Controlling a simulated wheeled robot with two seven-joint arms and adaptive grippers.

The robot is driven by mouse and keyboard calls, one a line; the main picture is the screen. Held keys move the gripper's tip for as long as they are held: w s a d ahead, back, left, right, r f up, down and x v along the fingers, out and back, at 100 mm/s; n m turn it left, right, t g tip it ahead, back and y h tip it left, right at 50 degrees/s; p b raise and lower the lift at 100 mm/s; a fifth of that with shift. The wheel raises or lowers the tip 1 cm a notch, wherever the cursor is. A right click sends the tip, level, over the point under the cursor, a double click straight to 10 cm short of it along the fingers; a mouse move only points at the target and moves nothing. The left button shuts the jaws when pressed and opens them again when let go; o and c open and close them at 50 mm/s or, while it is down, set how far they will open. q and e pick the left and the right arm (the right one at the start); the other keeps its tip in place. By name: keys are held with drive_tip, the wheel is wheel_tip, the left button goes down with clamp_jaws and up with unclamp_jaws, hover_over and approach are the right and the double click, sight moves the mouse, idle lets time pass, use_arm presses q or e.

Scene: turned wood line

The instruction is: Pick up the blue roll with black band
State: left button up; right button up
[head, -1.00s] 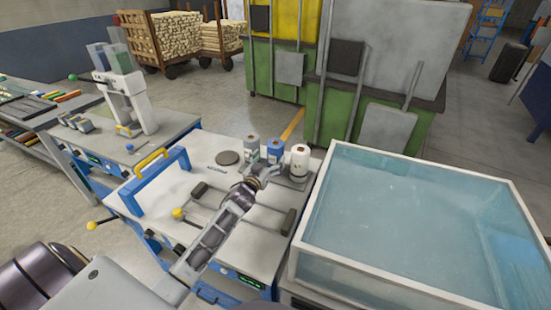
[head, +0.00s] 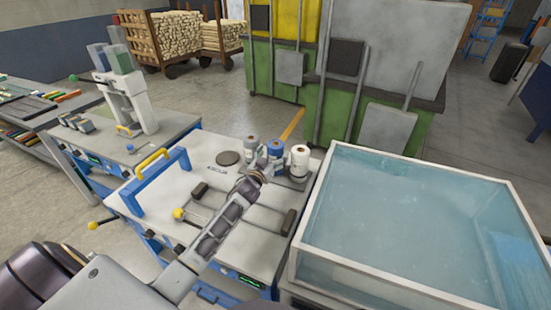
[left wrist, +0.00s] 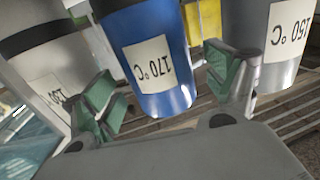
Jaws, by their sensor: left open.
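The blue roll (head: 275,148) stands between a grey roll and a white roll at the back of the bench. In the left wrist view the blue roll (left wrist: 162,85) fills the middle, with an upside-down 170 °C label and a dark band at its upper edge. My left gripper (head: 267,166) is at the front of the rolls, and its arm hides part of them. In the left wrist view my left gripper (left wrist: 165,92) is open, its green-padded fingers on either side of the blue roll, not closed on it. My right gripper is not in view.
The white roll (head: 299,158) is close on the right and the grey roll (head: 251,146) close on the left. A glass-walled water tank (head: 335,262) is right of the bench. A blue frame with a yellow handle (head: 150,160) and a dark disc (head: 228,158) are to the left.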

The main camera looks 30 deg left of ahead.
use_arm(q)
drive_tip(key=shift+w, duration=1.25)
drive_tip(key=shift+c, duration=0.2)
drive_tip(key=c, duration=1.2)
drive_tip(key=shift+o, duration=0.2)
drive_tip(key=shift+r, duration=0.2)
wheel_tip(320, 180, up, 10)
drive_tip(key=shift+f+p, duration=0.15)
drive_tip(key=shift+p, duration=0.15)
